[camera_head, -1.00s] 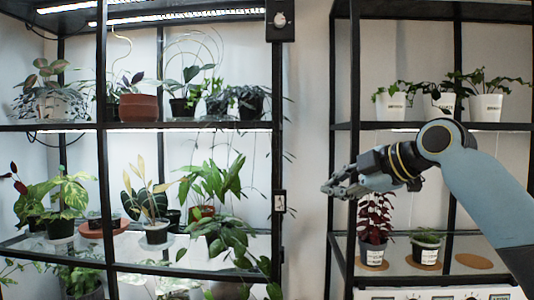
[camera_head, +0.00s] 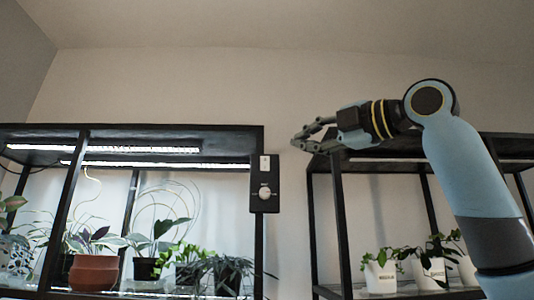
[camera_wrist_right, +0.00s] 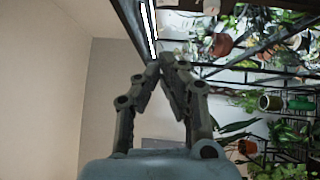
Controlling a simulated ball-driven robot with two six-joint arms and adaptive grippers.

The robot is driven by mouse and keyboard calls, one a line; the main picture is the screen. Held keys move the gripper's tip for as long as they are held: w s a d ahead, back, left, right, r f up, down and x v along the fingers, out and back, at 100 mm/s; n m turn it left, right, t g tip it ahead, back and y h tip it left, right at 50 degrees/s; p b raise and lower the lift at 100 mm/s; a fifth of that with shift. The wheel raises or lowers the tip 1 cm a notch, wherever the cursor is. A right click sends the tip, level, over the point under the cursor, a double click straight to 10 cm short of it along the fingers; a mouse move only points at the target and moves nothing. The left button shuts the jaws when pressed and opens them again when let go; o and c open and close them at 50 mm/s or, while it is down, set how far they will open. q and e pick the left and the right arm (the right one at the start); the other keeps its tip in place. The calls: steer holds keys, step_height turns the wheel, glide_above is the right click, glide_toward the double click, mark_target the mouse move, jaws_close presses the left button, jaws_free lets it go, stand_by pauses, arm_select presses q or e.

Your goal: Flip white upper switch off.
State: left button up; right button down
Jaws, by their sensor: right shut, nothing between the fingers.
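The white upper switch (camera_head: 265,162) is a small white plate at the top of a black control box (camera_head: 256,205) on the right post of the left shelf. A round white knob (camera_head: 265,193) sits below it on the same box. My right gripper (camera_head: 297,143) is to the right of the switch and slightly higher in the picture, apart from it. Its fingers are closed and empty, with the tips together in the wrist view (camera_wrist_right: 167,62). The switch's exact lever position is too small to tell. My left gripper is not in view.
Two lit light strips (camera_head: 130,149) run under the left shelf's top. Potted plants, including one in a brown pot (camera_head: 93,272), stand below. The right shelf (camera_head: 330,220) holds white pots (camera_head: 380,277). Bare wall (camera_head: 285,90) is clear above both shelves.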

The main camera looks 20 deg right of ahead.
mark_target(265, 164)
steer(key=d+p+x, duration=0.1)
steer(key=p+x, duration=0.2)
steer(key=x, duration=0.3)
steer(key=w+d+p+x, duration=0.1)
steer(key=p+x, duration=0.2)
steer(key=x, duration=0.3)
steer(key=shift+w, duration=0.45)
steer(key=shift+r, duration=0.15)
steer(key=shift+d, duration=0.1)
steer(key=shift+w+d+r, duration=0.1)
steer(key=shift+w+r, duration=0.1)
